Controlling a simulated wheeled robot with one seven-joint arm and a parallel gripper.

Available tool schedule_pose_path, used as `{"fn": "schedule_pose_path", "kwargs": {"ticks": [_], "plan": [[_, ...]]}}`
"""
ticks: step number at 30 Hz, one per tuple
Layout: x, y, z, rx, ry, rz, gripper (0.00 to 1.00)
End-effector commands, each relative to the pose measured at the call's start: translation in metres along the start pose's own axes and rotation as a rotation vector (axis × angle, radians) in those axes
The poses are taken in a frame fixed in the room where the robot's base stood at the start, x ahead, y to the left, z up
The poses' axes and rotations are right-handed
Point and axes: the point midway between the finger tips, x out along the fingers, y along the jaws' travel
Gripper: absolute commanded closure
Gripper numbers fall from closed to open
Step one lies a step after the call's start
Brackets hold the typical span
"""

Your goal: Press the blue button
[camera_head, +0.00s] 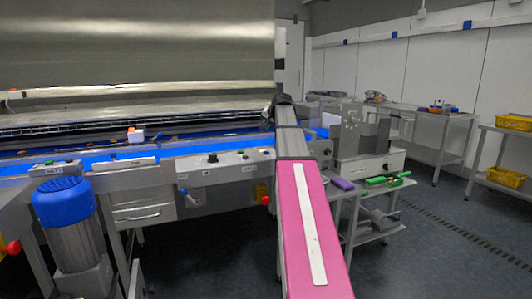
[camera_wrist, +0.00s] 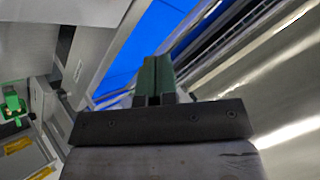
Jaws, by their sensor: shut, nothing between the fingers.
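I cannot make out a blue button in either view. A grey control panel (camera_head: 225,167) on the front of the conveyor carries a dark knob, a small green button and other controls too small to tell. A second small control box (camera_head: 55,168) with little buttons sits at the left. My gripper (camera_head: 283,98) is at the far end of my pink and grey arm, over the machine side, right of the panel. In the wrist view my gripper (camera_wrist: 157,60) has its two green fingers together, with nothing between them, in front of the blue belt (camera_wrist: 150,35).
A blue-capped motor (camera_head: 65,203) stands front left. A white and orange object (camera_head: 135,135) sits at the belt's far edge. A red knob (camera_head: 265,200) protrudes below the panel. A cart (camera_head: 365,185) holds green and purple items. Floor is free at the right.

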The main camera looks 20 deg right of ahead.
Motion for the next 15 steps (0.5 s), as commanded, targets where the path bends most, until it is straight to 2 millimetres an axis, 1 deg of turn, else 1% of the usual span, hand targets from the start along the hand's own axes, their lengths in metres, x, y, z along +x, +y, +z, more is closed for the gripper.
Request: {"fn": "schedule_pose_path", "kwargs": {"ticks": [5, 15], "plan": [[0.006, 0.005, 0.006, 0.000, -0.001, 0.000, 1.00], [0.036, 0.027, 0.027, 0.001, -0.001, 0.000, 1.00]]}}
